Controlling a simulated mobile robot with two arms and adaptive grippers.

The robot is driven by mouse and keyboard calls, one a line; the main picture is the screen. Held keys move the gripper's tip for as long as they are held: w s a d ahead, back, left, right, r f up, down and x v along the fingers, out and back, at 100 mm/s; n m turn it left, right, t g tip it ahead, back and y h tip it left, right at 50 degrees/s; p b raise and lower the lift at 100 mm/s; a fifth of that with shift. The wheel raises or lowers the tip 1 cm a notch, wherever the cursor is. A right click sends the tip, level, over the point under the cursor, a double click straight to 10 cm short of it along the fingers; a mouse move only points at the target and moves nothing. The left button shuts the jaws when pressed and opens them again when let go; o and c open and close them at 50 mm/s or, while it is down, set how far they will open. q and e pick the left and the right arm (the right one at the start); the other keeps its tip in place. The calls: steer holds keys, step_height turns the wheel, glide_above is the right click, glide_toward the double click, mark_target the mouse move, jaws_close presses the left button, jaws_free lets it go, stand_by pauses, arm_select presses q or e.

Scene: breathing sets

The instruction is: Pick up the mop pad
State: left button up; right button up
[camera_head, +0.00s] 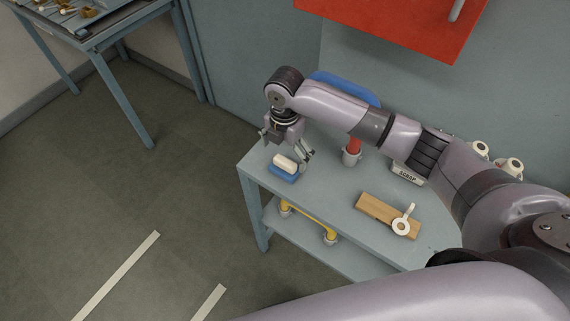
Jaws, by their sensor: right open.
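A small blue pad-like piece (284,175) lies near the left end of the grey table, with a white block (286,163) on top of it. A larger blue rounded piece (345,87) shows behind my right arm, partly hidden by it. I cannot tell for certain which of these blue things is the mop pad. My right gripper (303,157) is open, pointing down just above and behind the small blue piece and white block. I cannot tell whether it touches them. My left gripper is out of view.
A yellow bar (310,219) is on the lower shelf. A red panel (400,25) is above.

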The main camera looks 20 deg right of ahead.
mark_target(285, 160)
steer(key=shift+s+f, duration=0.1)
steer(key=shift+f, duration=0.25)
step_height(285, 160, down, 4)
steer(key=shift+s+r+p, duration=0.15)
steer(key=shift+r+p, duration=0.05)
steer(key=shift+p, duration=0.7)
steer(key=shift+f, duration=0.5)
steer(key=c, duration=1.2)
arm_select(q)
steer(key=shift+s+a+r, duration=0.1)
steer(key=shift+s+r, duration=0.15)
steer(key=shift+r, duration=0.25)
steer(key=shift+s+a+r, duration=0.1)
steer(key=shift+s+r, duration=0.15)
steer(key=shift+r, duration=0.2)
arm_select(e)
steer(key=shift+r, duration=0.15)
arm_select(q)
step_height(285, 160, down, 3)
steer(key=b, duration=0.3)
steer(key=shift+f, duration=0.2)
arm_select(e)
step_height(285, 160, up, 20)
steer(key=shift+f, duration=0.1)
